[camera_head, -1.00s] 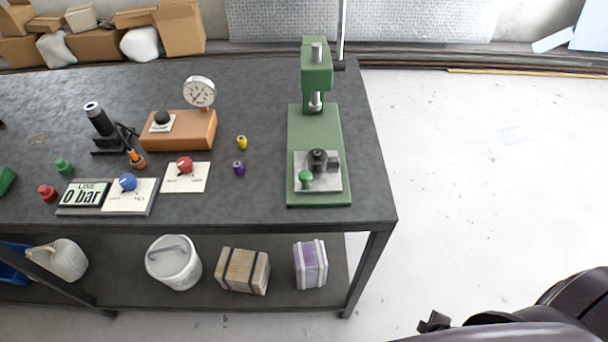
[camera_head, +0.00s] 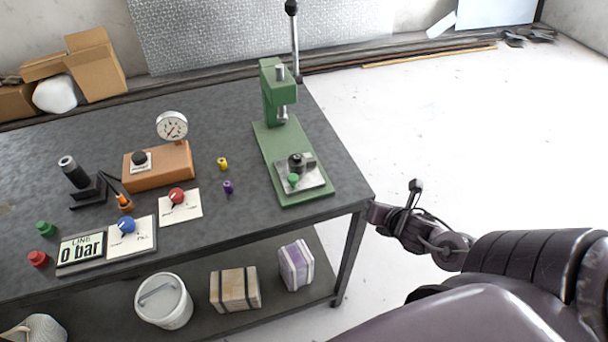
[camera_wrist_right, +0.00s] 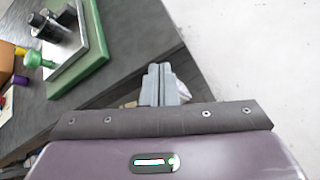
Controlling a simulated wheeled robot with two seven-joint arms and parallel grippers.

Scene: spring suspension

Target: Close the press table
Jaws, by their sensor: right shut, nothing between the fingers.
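The green press (camera_head: 284,125) stands at the right end of the workbench. Its press table is a silver plate (camera_head: 317,179) on the front part of the green base, with a green knob (camera_head: 293,179) and a dark cylindrical part (camera_head: 296,162) on it. The plate sits forward of the ram. In the right wrist view the plate (camera_wrist_right: 88,22) and green knob (camera_wrist_right: 36,60) show at upper left. My right gripper (camera_head: 378,213) is off the bench's right edge, apart from the press. Its fingers are together and empty in the wrist view (camera_wrist_right: 158,82). My left gripper is out of view.
A lever with a black knob (camera_head: 292,8) rises upright from the press. Left of the press are small yellow (camera_head: 222,163) and purple (camera_head: 228,187) parts, a red dial card (camera_head: 180,207) and a gauge box (camera_head: 160,167). The floor right of the bench is clear.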

